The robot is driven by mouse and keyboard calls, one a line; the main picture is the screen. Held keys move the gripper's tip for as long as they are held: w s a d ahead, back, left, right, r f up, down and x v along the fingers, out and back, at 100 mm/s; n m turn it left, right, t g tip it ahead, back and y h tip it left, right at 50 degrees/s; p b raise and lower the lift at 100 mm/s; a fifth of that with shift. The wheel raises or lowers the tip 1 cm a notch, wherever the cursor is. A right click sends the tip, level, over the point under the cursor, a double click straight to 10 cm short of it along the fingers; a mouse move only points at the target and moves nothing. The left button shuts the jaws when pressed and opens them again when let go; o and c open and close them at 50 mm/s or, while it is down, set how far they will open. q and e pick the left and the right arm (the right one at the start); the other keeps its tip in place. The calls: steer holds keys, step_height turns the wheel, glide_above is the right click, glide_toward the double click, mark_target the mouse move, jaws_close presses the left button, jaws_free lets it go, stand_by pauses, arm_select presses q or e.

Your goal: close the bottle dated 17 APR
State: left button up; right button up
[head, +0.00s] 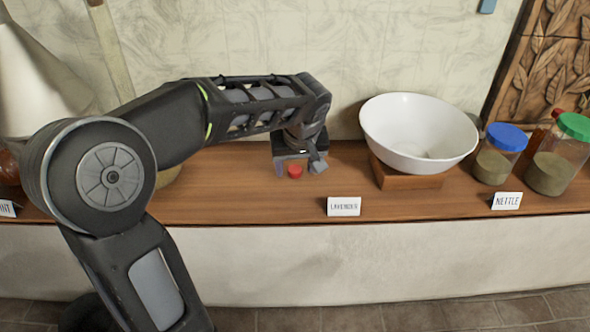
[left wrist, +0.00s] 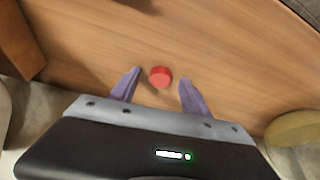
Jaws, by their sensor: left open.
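A small red cap (head: 295,171) sits on the wooden shelf, left of the white bowl; it also shows in the left wrist view (left wrist: 161,78). My left gripper (head: 299,166) points down over it. In the left wrist view its two fingers (left wrist: 159,80) are open, one on each side of the red cap, with gaps between. They do not grip it. No bottle with a readable 17 APR date shows in either view. My right gripper is not in view.
A white bowl (head: 405,122) stands on a wooden block (head: 408,181) to the right. Jars with a blue lid (head: 507,137) and a green lid (head: 575,127) stand farther right. A LAVENDER card (head: 344,206) and a NETTLE card (head: 507,201) are at the front edge.

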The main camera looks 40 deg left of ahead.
arm_select(q)
steer(key=shift+c, duration=0.3)
jaws_close()
stand_by(0.4)
